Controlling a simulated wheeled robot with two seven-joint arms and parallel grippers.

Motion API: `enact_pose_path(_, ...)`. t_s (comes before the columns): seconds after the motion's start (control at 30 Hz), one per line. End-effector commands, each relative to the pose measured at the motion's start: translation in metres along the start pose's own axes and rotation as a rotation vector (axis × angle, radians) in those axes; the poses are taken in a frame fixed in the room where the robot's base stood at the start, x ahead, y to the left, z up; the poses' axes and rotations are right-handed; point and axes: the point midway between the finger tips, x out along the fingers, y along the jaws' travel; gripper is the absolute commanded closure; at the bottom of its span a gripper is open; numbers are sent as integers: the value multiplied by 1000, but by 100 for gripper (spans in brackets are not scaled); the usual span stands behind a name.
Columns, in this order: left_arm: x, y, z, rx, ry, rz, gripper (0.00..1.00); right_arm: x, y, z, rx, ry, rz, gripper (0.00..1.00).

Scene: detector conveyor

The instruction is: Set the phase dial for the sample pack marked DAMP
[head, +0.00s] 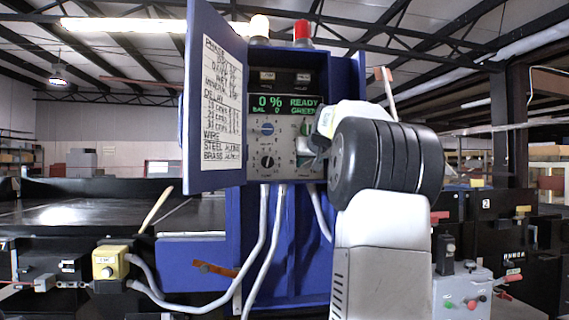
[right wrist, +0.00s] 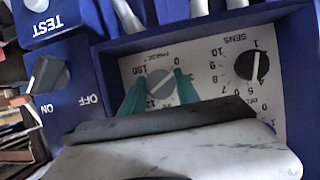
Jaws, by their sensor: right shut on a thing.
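The phase dial (right wrist: 160,82) shows in the right wrist view as a round grey knob on the pale panel, with its scale upside down. The two teal fingers of my right gripper (right wrist: 161,88) are closed on it from both sides. Its exact setting cannot be read. In the head view my right gripper (head: 312,147) reaches the panel of the blue cabinet, and its wrist hides the dial. The display (head: 284,105) reads 0 %, READY, BAL 0, GREEN. A handwritten card (head: 222,100) hangs on the open door; its values are too small to read surely. I see no sample pack.
The SENS dial (right wrist: 252,66) sits beside the phase dial. An ON/OFF switch (right wrist: 48,74) is on the blue housing. The open cabinet door (head: 212,178) stands left of the panel. Grey hoses (head: 262,235) hang below, and a yellow box (head: 110,262) is lower left.

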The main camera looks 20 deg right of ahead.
Motion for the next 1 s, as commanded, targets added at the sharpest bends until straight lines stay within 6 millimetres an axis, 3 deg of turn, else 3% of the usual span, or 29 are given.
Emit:
enact_pose_path(0.37,0,0,0,0,0,0,64,0,2,1,140,-1,-55,100)
enact_pose_path(1.0,0,0,0,0,0,0,64,0,3,2,688,-2,-282,100)
